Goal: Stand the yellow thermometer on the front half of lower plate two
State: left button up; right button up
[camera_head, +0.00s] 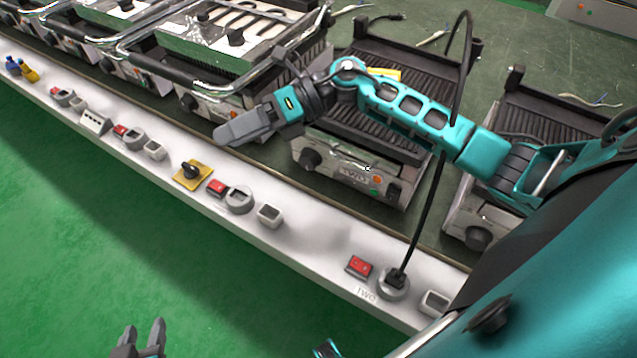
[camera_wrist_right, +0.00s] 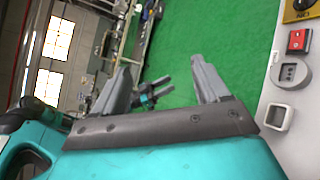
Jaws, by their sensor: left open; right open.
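Heater two, labelled TWO, stands at the middle right of the head view. Its dark ribbed lower plate (camera_head: 365,126) is partly covered by my right arm. A flat yellow thing (camera_head: 385,72) shows above my arm over the plate's back part; most of it is hidden, so I cannot tell if it is the yellow thermometer or how it stands. My right gripper (camera_head: 222,134) is left of heater two, in front of the neighbouring heater. It is open and empty in the right wrist view (camera_wrist_right: 163,85). My left gripper (camera_head: 141,338) is open and empty over the green floor.
A white ledge (camera_head: 318,232) with switches and sockets runs along the front. A black cable (camera_head: 425,190) rises from its plug past heater two. A small yellow thing (camera_head: 29,74) and a blue one (camera_head: 12,65) stand at the ledge's far left. Other heaters flank heater two.

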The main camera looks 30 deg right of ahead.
jog(key=s+d+f+n+t+h, duration=0.3)
jog(key=s+f+n+h, duration=0.3)
jog(key=n, duration=1)
jog(key=s+d+f+n+t+h, duration=0.2)
jog(key=s+f+n+t+h, duration=0.3)
jog(key=f+n, duration=0.8)
jog(key=s+n+h, duration=0.1)
jog(key=s+n, duration=0.2)
jog(key=n, duration=0.1)
jog(key=shift+s+d+f+h, duration=0.25)
jog(key=shift+d+f+h, duration=0.05)
jog(key=shift+d, duration=0.1)
